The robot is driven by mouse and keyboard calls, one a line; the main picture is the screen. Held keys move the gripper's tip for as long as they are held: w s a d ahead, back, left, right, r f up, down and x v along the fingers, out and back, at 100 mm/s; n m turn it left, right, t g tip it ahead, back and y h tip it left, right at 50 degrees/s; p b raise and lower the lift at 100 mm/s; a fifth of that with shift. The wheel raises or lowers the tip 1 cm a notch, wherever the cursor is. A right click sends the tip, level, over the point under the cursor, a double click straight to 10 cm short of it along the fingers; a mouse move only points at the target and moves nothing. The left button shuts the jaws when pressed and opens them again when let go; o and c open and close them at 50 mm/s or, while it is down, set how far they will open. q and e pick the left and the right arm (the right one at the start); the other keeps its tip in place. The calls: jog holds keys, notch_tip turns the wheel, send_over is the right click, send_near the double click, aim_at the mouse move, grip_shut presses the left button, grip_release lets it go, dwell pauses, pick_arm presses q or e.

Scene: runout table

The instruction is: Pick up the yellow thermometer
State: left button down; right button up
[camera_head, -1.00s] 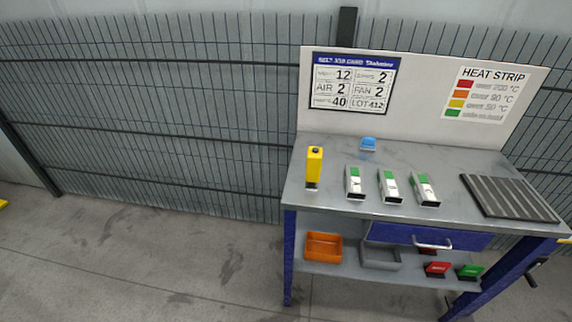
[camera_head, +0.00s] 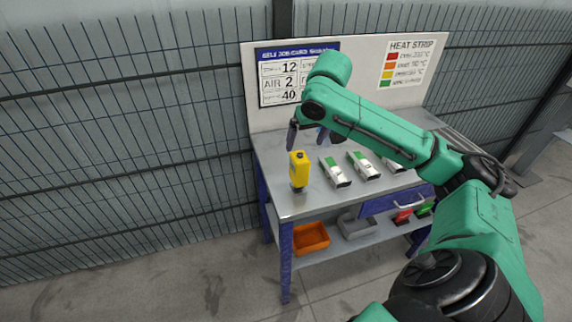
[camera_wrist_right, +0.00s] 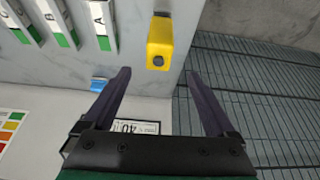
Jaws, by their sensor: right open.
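The yellow thermometer (camera_head: 298,169) stands upright near the left end of the grey table, its dark tip down. My right gripper (camera_head: 308,137) is above the table, behind and above the thermometer in the head view. In the right wrist view, the thermometer (camera_wrist_right: 160,42) shows ahead of the open right gripper (camera_wrist_right: 156,84), beyond the fingertips and roughly between their lines. Nothing is between the fingers. My left gripper is not in view.
Several white-and-green boxes (camera_head: 334,172) stand in a row right of the thermometer. A blue object (camera_wrist_right: 98,85) lies near the backboard (camera_head: 262,122). An orange bin (camera_head: 311,238) sits on the lower shelf. The table's front left corner is clear.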

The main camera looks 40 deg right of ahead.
aim_at(304, 157)
jog(key=x, duration=0.2)
jog(key=p+x, duration=0.1)
jog(key=x, duration=0.3)
jog(key=shift+s+d+f, duration=0.25)
jog(key=shift+d+f, duration=0.05)
jog(key=shift+d, duration=0.15)
jog(key=x, duration=0.1)
jog(key=p+x, duration=0.1)
jog(key=x, duration=0.1)
jog(key=p+x, duration=0.1)
jog(key=x, duration=0.1)
jog(key=shift+w+a+f, duration=0.15)
jog(key=shift+w+a, duration=0.2)
jog(key=shift+w, duration=0.05)
jog(key=shift+w+d+f, duration=0.15)
jog(key=shift+f, duration=0.3)
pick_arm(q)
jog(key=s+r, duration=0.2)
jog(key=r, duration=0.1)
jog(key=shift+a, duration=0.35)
pick_arm(e)
grip_shut()
